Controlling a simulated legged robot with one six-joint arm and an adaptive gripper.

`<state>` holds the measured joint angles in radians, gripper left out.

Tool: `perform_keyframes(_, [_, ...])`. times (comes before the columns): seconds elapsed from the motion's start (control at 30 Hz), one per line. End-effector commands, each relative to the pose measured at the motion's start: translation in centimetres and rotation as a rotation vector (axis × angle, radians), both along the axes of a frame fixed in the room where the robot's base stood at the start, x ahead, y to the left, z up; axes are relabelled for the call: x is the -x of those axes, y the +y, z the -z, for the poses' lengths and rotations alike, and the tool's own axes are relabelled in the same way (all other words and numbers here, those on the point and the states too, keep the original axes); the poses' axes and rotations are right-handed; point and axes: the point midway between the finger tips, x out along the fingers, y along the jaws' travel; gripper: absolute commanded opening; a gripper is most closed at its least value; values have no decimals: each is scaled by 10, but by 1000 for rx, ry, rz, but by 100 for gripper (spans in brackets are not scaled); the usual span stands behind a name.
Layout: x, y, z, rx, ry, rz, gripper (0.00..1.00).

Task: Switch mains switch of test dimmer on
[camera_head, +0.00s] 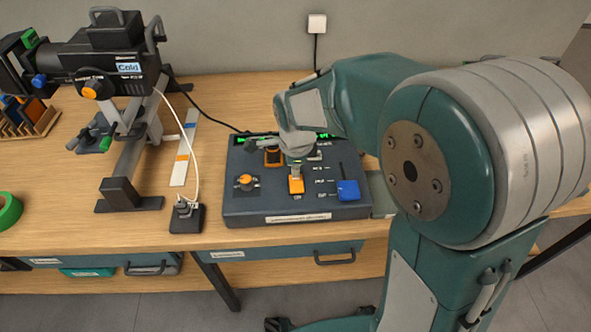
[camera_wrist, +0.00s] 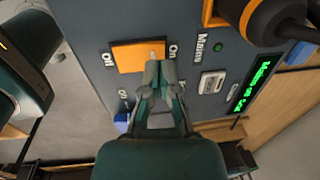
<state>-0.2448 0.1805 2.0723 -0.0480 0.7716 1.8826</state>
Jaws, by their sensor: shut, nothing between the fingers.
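The test dimmer (camera_head: 235,206) is a dark grey box on the bench. Its orange mains switch (camera_wrist: 128,57) fills the upper middle of the wrist view, with "Off" at its left end and "On" at its right. It also shows in the head view (camera_head: 296,187). My gripper (camera_wrist: 158,68) is shut and empty, its tips at the switch's lower edge, nearer "On"; whether they touch is unclear. A small green lamp (camera_wrist: 218,47) beside "Mains" looks lit. The green display (camera_wrist: 250,87) shows text that seems to begin "Mains on".
A lamp fixture (camera_head: 110,60) and a black plug block (camera_head: 187,217) stand left, with a white cable between.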

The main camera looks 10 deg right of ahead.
Motion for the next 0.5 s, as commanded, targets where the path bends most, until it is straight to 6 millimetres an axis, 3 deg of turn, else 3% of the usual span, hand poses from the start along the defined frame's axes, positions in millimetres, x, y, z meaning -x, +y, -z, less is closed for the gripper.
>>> perform_keyframes(0.13, [-1, 0, 10, 0, 0, 0, 0])
perform_keyframes(0.5, [-2, 0, 12, 0, 0, 0, 0])
